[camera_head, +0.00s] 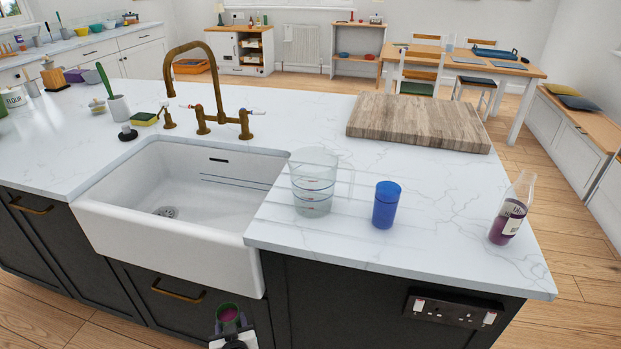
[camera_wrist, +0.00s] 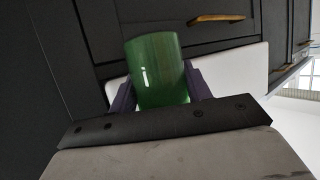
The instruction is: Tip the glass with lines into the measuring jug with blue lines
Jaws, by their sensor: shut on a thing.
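My gripper (camera_head: 231,328) is low in front of the dark cabinet fronts, below the counter edge and the sink. It is shut on a green glass (camera_head: 227,313), held about upright, with a dark purple-red content showing inside its rim. In the wrist view the green glass (camera_wrist: 156,72) sits between the two fingers, with faint lengthwise streaks on its side. The clear measuring jug (camera_head: 313,182) stands upright on the counter right of the sink. Thin dark bluish and reddish lines run around it. The glass is well below the jug and apart from it.
A blue cup (camera_head: 386,206) stands close right of the jug. A bottle with purple liquid (camera_head: 508,217) is near the counter's right end. A wooden board (camera_head: 419,124) lies behind. The white sink (camera_head: 185,210) and brass tap (camera_head: 215,100) are left of the jug.

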